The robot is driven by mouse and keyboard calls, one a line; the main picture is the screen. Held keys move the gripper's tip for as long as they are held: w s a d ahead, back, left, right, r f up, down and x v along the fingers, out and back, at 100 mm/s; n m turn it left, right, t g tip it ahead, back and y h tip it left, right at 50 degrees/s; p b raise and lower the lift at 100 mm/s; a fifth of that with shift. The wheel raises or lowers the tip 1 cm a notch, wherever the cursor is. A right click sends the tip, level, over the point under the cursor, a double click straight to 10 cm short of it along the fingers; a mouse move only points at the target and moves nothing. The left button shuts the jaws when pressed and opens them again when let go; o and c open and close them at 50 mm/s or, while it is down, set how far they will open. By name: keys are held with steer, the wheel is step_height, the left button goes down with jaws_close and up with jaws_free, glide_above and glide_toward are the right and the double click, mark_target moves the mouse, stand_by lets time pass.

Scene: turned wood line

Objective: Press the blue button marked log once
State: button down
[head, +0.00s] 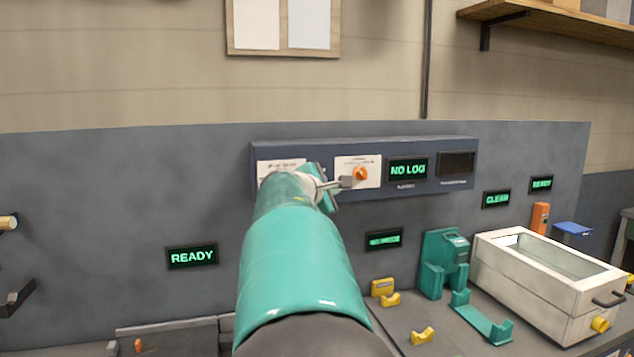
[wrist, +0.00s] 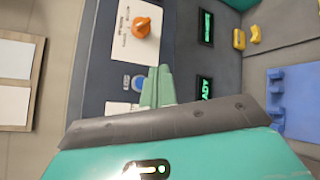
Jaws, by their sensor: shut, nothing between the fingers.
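I cannot tell whether the fingertips touch the panel. In the head view my gripper (head: 333,184) is in front of the panel, partly hidden by my arm. A display (head: 408,169) on the panel reads NO LOG.
An orange knob (head: 360,174) on another white plate is close to the right of my gripper. A dark display (head: 457,164) is farther right. Below right stand a green holder (head: 443,262) and a white lidded box (head: 530,292). A READY display (head: 192,256) is at left.

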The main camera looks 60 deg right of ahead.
steer(key=shift+w+d, duration=2)
steer(key=shift+w, duration=0.05)
stand_by(0.5)
steer(key=shift+w+d, duration=0.3)
steer(key=shift+w+d, duration=0.25)
stand_by(0.8)
steer(key=shift+s+a, duration=0.55)
stand_by(0.4)
steer(key=shift+s+a, duration=1.75)
